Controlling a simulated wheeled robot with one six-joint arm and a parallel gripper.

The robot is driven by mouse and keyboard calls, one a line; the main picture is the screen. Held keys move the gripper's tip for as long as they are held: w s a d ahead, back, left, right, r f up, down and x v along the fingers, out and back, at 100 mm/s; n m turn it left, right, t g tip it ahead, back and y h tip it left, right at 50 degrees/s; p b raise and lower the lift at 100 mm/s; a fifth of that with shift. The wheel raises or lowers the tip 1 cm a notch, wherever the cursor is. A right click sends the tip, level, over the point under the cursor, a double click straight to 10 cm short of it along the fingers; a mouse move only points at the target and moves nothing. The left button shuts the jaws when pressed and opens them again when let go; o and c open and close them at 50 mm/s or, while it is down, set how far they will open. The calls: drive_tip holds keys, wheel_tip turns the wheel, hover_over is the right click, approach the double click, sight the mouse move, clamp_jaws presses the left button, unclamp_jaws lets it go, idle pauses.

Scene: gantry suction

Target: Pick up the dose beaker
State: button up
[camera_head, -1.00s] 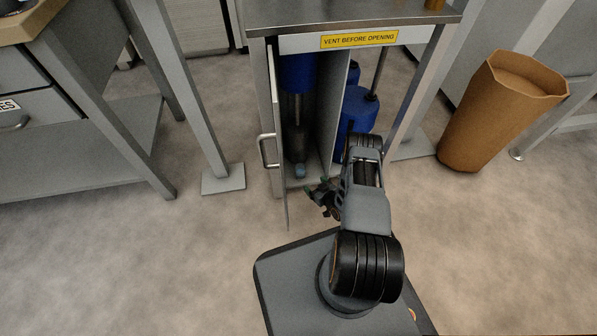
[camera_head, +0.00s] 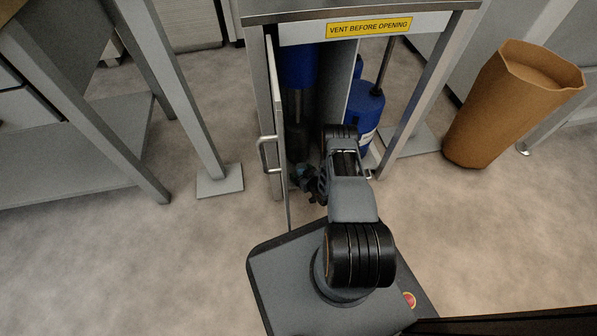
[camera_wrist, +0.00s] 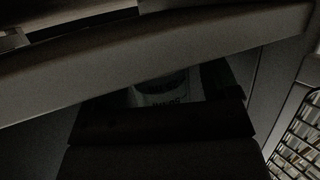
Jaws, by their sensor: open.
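The dose beaker shows in the dark wrist view as a pale, rounded vessel (camera_wrist: 162,88) with blurred print on it. Dark gripper parts cover its lower part, and a grey edge cuts off its top. In the head view my gripper (camera_head: 304,182) is low inside the open cabinet (camera_head: 372,28), close to its floor. It is open, with the beaker seen ahead of it or between its fingers; I cannot tell which. In the head view the gripper largely hides the beaker.
The cabinet door (camera_head: 277,130) stands open at the left of my gripper, with a handle (camera_head: 266,155). A divider (camera_head: 338,95) and blue cylinders (camera_head: 366,107) are to the right. A blue-topped column (camera_head: 298,70) hangs above. A brown bin (camera_head: 510,105) stands far right.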

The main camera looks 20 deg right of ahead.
drive_tip(key=shift+c, duration=0.5)
drive_tip(key=c, duration=0.9)
drive_tip(key=shift+r, duration=0.1)
drive_tip(key=shift+c, duration=0.2)
